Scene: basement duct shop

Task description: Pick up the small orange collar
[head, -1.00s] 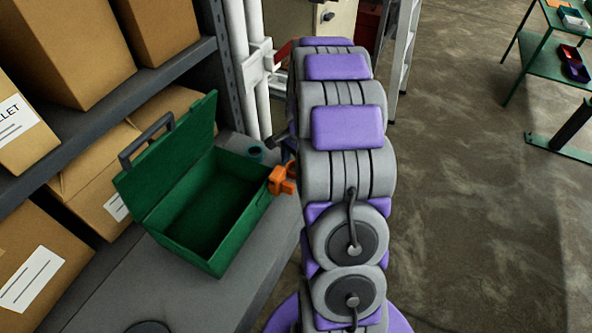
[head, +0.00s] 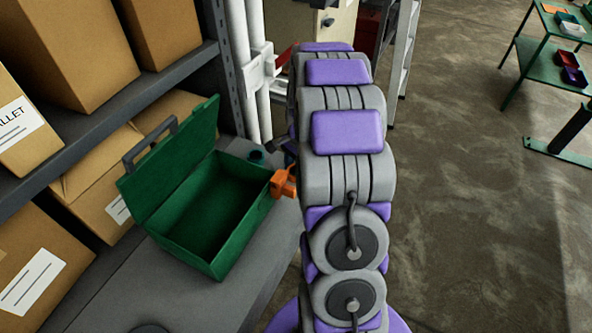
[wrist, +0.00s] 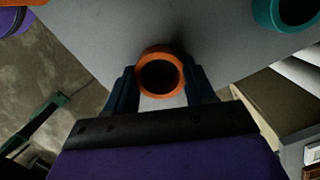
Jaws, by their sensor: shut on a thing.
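The small orange collar (wrist: 143,75) is a short ring with a dark hole, seen end-on in the wrist view. My gripper (wrist: 160,78) is shut on it, with one dark finger against each side. The collar is over or on the grey shelf surface (wrist: 105,35); I cannot tell whether it touches. In the head view my arm hides the collar, and only a dark bit of the gripper (head: 287,146) shows at the arm's left edge.
A green open toolbox (head: 265,205) stands on the shelf, with an orange blocky part (head: 283,184) at its right. Cardboard boxes (head: 70,215) are left. The floor at right is mostly clear.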

